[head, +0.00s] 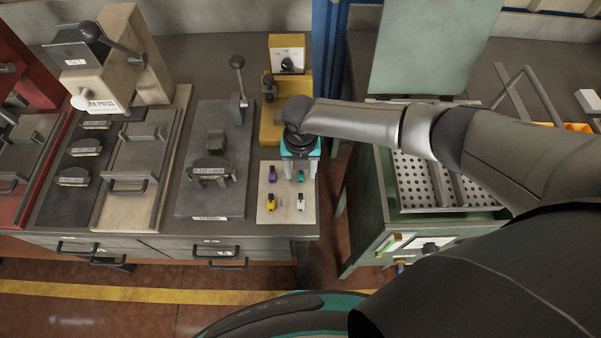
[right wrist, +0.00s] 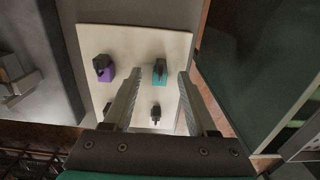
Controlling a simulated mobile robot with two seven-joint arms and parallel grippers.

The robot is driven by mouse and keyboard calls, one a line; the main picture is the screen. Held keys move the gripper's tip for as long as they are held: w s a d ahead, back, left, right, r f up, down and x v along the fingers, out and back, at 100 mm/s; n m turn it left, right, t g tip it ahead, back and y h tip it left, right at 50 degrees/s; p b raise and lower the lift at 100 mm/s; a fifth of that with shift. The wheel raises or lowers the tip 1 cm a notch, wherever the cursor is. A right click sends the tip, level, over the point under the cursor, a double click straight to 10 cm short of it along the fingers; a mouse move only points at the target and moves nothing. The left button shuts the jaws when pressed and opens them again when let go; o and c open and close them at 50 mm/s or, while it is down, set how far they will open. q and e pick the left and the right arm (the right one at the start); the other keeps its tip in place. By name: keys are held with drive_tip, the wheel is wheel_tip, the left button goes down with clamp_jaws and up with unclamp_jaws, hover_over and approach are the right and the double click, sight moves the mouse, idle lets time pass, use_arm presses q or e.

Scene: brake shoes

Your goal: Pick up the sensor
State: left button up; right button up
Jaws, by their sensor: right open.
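Several small sensors sit on a pale square board (head: 285,213) on the bench. They are a purple one (head: 272,174), a teal one (head: 300,177), a yellow one (head: 270,203) and a white one (head: 300,202). My right gripper (head: 301,155) is above the board's back right part, pointing down. In the right wrist view, the open fingers (right wrist: 159,78) appear on either side of the teal sensor (right wrist: 160,73); contact cannot be made out. The purple sensor (right wrist: 105,70) is left of the fingers, and the white one (right wrist: 155,113) shows between them. My left gripper is out of view.
A yellow device (head: 287,60) with a dial stands behind the board. A grey plate with a lever (head: 212,150) and a beige press (head: 115,70) are to the left. A green-grey cart with a perforated tray (head: 415,190) stands right, across a gap.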

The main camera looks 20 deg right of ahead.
drive_tip(key=shift+f, duration=0.15)
clamp_jaws()
idle(0.4)
